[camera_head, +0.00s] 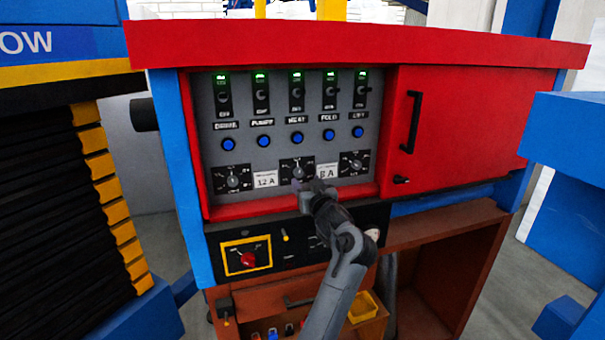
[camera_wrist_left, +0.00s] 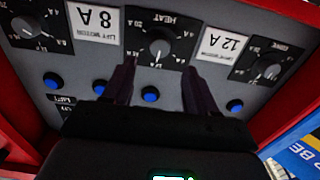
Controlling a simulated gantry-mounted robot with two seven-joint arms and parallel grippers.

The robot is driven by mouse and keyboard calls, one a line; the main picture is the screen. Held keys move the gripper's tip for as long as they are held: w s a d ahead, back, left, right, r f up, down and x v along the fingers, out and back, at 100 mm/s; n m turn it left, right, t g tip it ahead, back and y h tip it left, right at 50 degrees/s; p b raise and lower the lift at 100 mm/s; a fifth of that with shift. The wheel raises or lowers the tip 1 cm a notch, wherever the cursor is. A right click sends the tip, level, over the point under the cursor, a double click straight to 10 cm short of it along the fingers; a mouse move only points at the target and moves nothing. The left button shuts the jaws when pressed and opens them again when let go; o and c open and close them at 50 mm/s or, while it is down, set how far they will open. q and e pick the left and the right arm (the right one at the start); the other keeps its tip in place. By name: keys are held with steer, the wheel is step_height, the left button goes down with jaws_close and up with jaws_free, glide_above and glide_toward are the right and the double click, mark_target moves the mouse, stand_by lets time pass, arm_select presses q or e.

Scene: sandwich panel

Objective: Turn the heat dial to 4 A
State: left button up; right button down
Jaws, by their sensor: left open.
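The heat dial (camera_head: 297,173) is a small round knob on a black scale plate, in the middle of the lower row of the grey panel. In the left wrist view the heat dial (camera_wrist_left: 159,46) shows upside down, with its HEAT label; its exact setting is too small to read. My left gripper (camera_head: 311,187) is just in front of the panel at this dial and partly covers its lower area. In the left wrist view my left gripper (camera_wrist_left: 160,65) has its two dark fingers apart, on either side of the dial, with nothing between them. Contact cannot be told. My right gripper is not in view.
Other dials sit left (camera_head: 232,180) and right (camera_head: 354,163), with a 12 A label (camera_head: 265,180) and an 8 A label (camera_head: 327,171) between. Blue buttons (camera_head: 297,137) and lit switches (camera_head: 296,90) are above. A red rim (camera_head: 240,210) borders the panel.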

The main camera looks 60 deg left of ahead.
mark_target(299, 174)
arm_select(q)
steer(key=shift+p+x, duration=0.55)
steer(key=shift+x, duration=2.65)
steer(key=c, duration=1)
steer(key=shift+c, duration=0.3)
steer(key=shift+f, duration=0.1)
